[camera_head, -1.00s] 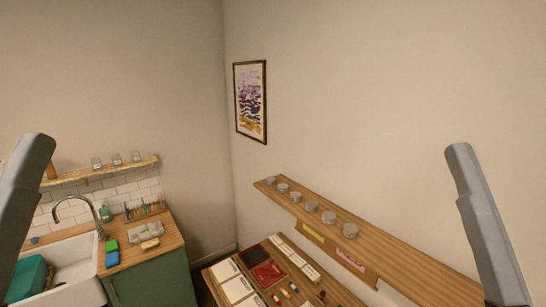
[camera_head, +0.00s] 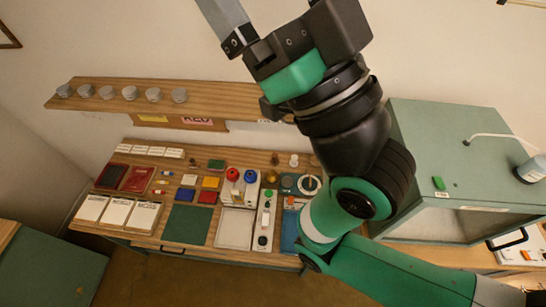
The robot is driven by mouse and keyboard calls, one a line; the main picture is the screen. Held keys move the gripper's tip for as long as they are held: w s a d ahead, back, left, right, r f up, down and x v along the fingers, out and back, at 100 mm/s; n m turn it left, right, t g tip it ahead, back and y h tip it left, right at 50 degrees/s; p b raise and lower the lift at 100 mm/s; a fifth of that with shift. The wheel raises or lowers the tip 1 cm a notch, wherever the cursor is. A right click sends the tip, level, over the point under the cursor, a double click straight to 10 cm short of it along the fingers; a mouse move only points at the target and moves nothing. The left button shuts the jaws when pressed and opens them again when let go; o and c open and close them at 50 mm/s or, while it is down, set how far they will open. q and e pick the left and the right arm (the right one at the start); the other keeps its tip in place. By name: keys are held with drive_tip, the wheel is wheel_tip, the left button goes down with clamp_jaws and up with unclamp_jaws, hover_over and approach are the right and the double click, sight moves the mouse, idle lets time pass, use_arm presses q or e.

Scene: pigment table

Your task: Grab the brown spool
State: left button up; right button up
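Two small brown items stand at the back of the wooden table: one (camera_head: 275,159) left of a white spool-like piece (camera_head: 294,160), and another (camera_head: 193,162) farther left. They are too small for me to tell which is the brown spool. My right gripper (camera_head: 224,18) is at the top of the head view, above and apart from the table items. One grey finger shows and its tip is cut off by the frame edge, so its opening cannot be judged. My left gripper is out of view.
The wooden table (camera_head: 145,239) holds cards, colored blocks, red and blue knobs and a green mat (camera_head: 187,225). A shelf (camera_head: 222,101) with several grey jars hangs above. A green cabinet (camera_head: 435,125) stands at the right. My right arm hides part of the table's right end.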

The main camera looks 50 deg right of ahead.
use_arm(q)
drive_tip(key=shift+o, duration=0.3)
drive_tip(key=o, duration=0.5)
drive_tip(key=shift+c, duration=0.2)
